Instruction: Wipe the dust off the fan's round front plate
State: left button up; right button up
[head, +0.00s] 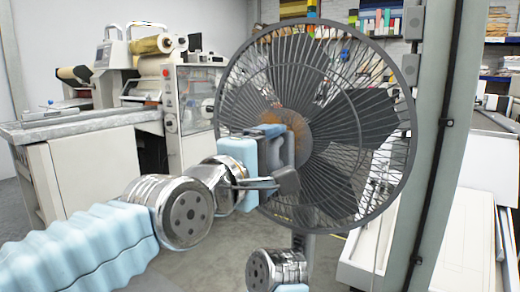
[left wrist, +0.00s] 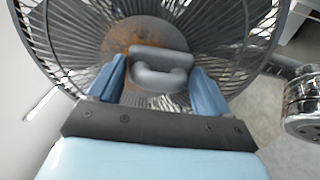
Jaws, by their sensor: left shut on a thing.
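The fan (head: 345,120) is dark grey with a round wire guard. Its round front plate (head: 299,124) has brown-orange dust on it, and it also shows in the left wrist view (left wrist: 135,32). My left gripper (head: 270,146) is in front of the plate, shut on a grey block with a looped handle (left wrist: 160,78). The block is close to the plate and covers part of it. I cannot tell whether it touches. The dust shows mostly on the plate's upper and left part in the left wrist view. My right gripper is out of view.
A grey post (head: 436,130) stands just right of the fan. A machine with rolls (head: 155,65) and a bench (head: 85,130) stand at the left. Shelves with coloured items (head: 375,20) are behind. Grey floor (head: 205,258) shows below.

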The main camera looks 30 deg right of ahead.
pick_arm(q)
jog(key=shift+s+d, duration=0.4)
jog(key=shift+s, duration=0.45)
jog(key=shift+s+d+p, duration=0.2)
jog(key=shift+s+d, duration=0.05)
jog(key=shift+s, duration=0.4)
jog(key=shift+s+d+p, duration=0.15)
jog(key=shift+s+d, duration=0.1)
jog(key=shift+s, duration=0.4)
jog(key=shift+r, duration=0.9)
jog(key=shift+w+a+b, duration=0.35)
jog(key=shift+w+b, duration=0.1)
jog(key=shift+w, duration=0.45)
jog(key=shift+w+a+b, duration=0.4)
jog(key=shift+w, duration=0.45)
jog(key=shift+w+a+b, duration=0.35)
jog(key=shift+w+b, duration=0.1)
jog(key=shift+w, duration=0.45)
jog(key=shift+w+a, duration=0.8)
jog(key=shift+w, duration=1.25)
jog(key=p, duration=0.3)
send_near(311, 136)
jog(key=shift+x, duration=3)
